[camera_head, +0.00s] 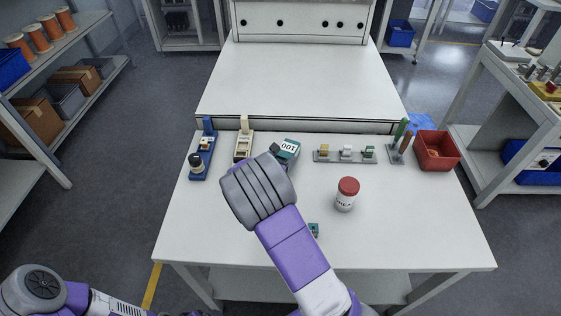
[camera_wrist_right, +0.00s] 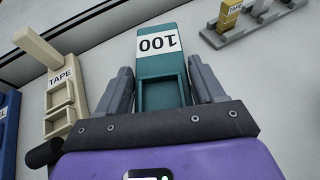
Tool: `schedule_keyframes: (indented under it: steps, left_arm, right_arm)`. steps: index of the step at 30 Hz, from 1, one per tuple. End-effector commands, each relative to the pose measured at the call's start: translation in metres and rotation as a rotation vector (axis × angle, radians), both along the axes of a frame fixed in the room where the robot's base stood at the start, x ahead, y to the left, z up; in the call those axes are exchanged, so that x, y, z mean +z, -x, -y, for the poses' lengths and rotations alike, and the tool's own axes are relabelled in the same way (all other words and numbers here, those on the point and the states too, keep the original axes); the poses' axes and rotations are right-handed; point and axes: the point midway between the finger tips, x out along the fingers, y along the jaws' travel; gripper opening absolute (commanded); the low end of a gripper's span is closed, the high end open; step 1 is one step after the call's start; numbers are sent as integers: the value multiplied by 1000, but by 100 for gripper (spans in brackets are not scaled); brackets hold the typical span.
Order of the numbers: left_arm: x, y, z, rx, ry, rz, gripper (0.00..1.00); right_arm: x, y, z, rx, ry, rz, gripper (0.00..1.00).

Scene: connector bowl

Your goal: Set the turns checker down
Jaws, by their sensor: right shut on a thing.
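The turns checker, a teal block with a white label reading 100 (camera_head: 289,148), is at the back of the table, left of the middle. It also shows in the right wrist view (camera_wrist_right: 161,67), between the fingers. My right gripper (camera_head: 278,155) is shut on it; in the head view my wrist hides most of the fingers and the block's near end. I cannot tell whether the block touches the table. My left gripper is outside the frames; only part of my left arm shows at lower left.
Left of the checker stand a cream holder marked TAPE (camera_head: 243,146) and a blue holder (camera_head: 203,152). To the right are a grey rack with small connectors (camera_head: 345,156), a red-lidded jar (camera_head: 346,195) and a red bin (camera_head: 437,150). A small teal piece (camera_head: 314,229) lies near the front. The table's right front is clear.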

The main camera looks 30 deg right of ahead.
Motion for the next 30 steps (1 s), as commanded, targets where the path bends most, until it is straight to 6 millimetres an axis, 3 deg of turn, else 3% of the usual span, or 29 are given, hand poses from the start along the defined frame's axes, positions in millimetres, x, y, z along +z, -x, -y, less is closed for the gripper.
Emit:
schedule_keyframes:
  steps: [11, 12, 17, 28, 30]
  left_arm:
    - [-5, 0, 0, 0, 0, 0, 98]
    - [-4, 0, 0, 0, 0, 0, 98]
    - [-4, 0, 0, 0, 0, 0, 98]
    - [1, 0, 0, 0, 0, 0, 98]
    - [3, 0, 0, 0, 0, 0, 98]
  right_arm:
    - [-6, -1, 0, 0, 1, 4, 28]
    - [-6, 0, 0, 0, 0, 2, 71]
    - [-6, 0, 0, 0, 0, 2, 93]
    - [0, 0, 0, 1, 0, 2, 93]
    - [3, 5, -9, 2, -3, 2, 93]
